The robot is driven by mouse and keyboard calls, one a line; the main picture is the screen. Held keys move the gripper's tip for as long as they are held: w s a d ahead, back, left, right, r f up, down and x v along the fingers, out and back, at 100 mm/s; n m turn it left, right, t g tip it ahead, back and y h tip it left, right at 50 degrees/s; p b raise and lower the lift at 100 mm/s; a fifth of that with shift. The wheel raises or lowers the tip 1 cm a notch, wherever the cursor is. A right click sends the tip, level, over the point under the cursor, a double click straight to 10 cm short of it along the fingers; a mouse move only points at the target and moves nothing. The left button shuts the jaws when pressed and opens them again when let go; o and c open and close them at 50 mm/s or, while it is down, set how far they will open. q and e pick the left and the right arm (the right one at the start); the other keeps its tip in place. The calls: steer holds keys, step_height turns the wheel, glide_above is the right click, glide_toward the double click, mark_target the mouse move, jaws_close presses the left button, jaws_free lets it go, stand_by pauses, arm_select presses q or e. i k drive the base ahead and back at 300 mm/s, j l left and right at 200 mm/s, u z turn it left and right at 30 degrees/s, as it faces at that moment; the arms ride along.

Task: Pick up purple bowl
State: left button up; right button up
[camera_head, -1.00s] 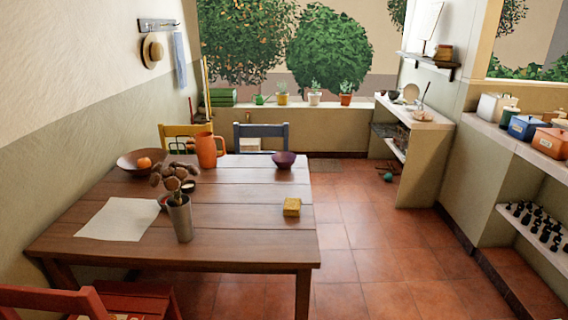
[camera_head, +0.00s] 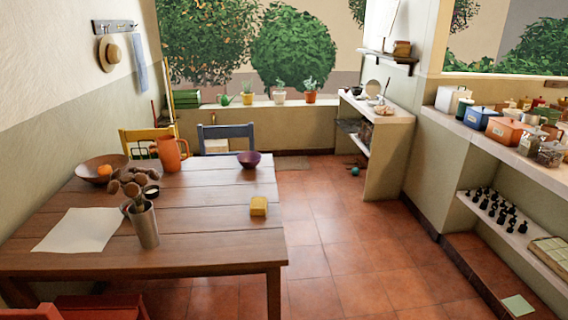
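The purple bowl (camera_head: 249,160) is small and dark. It stands upright near the far right corner of the wooden table (camera_head: 195,222), and I see nothing in it. Neither of my grippers shows in the head view, and nothing is touching the bowl.
On the table are an orange pitcher (camera_head: 172,153), a wooden bowl (camera_head: 101,169) with an orange fruit, a metal vase (camera_head: 145,226), white paper (camera_head: 80,230) and a yellow block (camera_head: 259,206). A blue chair (camera_head: 228,133) stands behind. The tiled floor (camera_head: 335,235) right of the table is clear.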

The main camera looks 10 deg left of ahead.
mark_target(250, 160)
steer(key=i+l+z, duration=0.1)
steer(key=l, duration=0.35)
steer(key=i+l+z, duration=0.15)
steer(key=i+l, duration=0.2)
steer(key=i+l+z, duration=0.1)
steer(key=i+l, duration=0.15)
steer(key=l, duration=0.25)
steer(key=i+u, duration=0.25)
steer(key=i, duration=0.2)
steer(key=i+l+u, duration=0.2)
steer(key=i, duration=0.25)
steer(key=i+u, duration=0.25)
steer(key=i, duration=0.2)
steer(key=i+l+u, duration=0.25)
steer(key=i+l, duration=0.05)
steer(key=i, duration=0.1)
